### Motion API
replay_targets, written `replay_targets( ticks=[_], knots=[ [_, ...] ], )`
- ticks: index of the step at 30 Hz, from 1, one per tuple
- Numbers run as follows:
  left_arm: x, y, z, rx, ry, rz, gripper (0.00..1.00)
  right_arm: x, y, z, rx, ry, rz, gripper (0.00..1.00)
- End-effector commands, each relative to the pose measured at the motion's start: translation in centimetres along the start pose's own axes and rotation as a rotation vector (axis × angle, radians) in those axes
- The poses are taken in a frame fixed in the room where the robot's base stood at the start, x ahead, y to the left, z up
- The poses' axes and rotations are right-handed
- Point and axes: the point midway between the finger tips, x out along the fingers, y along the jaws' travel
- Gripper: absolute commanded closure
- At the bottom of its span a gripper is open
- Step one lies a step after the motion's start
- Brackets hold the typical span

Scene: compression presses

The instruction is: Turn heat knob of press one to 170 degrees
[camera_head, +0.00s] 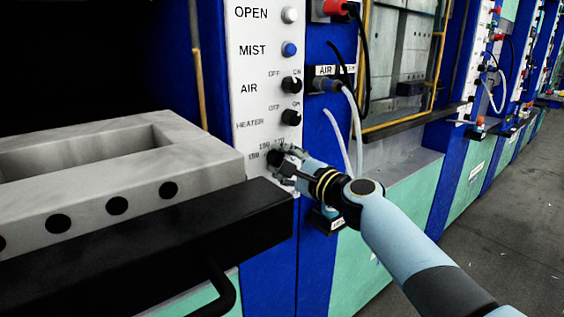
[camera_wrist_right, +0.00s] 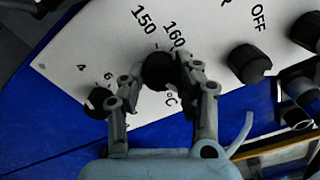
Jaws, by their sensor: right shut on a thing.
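The heat knob (camera_wrist_right: 157,72) is black and round and sits on the white control panel. In the right wrist view, the numbers 150 and 160 are printed beside it, with a °C mark. My right gripper (camera_wrist_right: 160,68) has its fingers on either side of this knob and is shut on it. In the head view, my right gripper (camera_head: 286,163) reaches the lower part of the panel from the right and partly hides the heat knob (camera_head: 274,157). I cannot make out the knob's pointer direction. My left gripper is not in view.
Above are the heater knob (camera_head: 291,116), the air knob (camera_head: 291,85), a blue mist button (camera_head: 290,49) and a white open button (camera_head: 290,15). A smaller black knob (camera_wrist_right: 99,102) is close to my fingers. A grey mould block (camera_head: 200,160) lies left. Hoses hang right.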

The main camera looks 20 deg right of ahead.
Motion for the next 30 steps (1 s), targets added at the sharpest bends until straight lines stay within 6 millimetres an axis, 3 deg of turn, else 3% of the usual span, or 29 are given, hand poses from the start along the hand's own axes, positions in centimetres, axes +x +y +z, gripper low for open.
replay_targets(
  ticks=[2,14,30],
  knots=[
    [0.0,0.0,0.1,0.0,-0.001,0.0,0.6,0.0,0.1,0.0,0.0,0.0,0.001,1.0],
    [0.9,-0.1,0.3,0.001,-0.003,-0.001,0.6,0.0,0.2,-0.1,-0.088,0.0,0.001,1.0],
    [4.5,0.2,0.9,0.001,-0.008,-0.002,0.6,0.0,0.3,-0.2,-0.519,-0.001,0.002,1.0]
  ],
)
